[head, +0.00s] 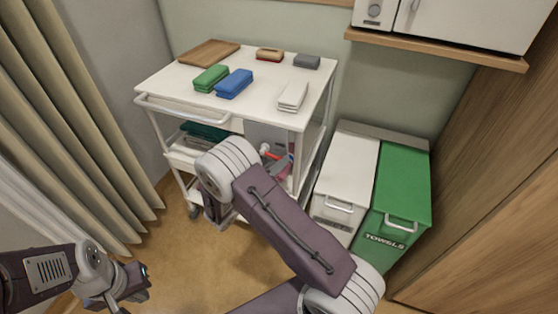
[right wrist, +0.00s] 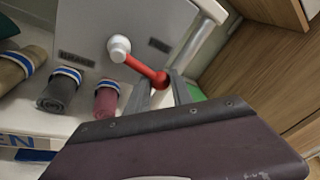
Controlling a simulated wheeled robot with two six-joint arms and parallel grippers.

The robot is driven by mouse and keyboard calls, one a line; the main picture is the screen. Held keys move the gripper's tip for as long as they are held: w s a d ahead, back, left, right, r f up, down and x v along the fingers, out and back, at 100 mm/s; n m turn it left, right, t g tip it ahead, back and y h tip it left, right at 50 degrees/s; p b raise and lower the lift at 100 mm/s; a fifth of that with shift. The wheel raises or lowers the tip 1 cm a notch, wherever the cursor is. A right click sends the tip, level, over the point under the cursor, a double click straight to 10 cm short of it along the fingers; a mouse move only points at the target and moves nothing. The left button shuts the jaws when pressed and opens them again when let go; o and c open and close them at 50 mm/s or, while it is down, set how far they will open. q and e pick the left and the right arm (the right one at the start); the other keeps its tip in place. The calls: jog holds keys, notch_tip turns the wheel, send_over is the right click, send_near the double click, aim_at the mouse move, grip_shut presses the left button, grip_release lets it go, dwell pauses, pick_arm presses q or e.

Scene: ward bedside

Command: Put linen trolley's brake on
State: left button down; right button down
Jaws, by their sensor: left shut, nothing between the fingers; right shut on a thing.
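The white linen trolley (head: 222,110) stands against the back wall. On its grey panel (right wrist: 85,35) is a red brake lever (right wrist: 140,65) with a white hub; it slants down and right from the hub in the right wrist view. In the head view part of the red lever (head: 268,153) shows beside my right arm. My right gripper (right wrist: 162,90) is shut on the lever's red end. My arm hides most of that gripper in the head view. My left gripper (head: 122,290) is shut and empty at the lower left, away from the trolley.
Green (head: 210,78) and blue (head: 234,83) folded cloths and a wooden board (head: 208,52) lie on the trolley top. Rolled towels (right wrist: 60,90) sit beside the panel. White (head: 346,180) and green (head: 400,190) bins stand right of the trolley. Curtains (head: 75,120) hang left.

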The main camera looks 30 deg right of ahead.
jog(key=w+a+f+m+t+y+b, duration=0.2)
jog(key=w+a+f+m+y+b, duration=0.2)
jog(key=m+b, duration=0.3)
jog(key=shift+w+f+m+b, duration=0.3)
jog(key=shift+w+m, duration=0.15)
jog(key=shift+m, duration=2.25)
jog(key=shift+r, duration=0.1)
jog(key=c, duration=1.1)
grip_release()
jog(key=shift+c, duration=0.2)
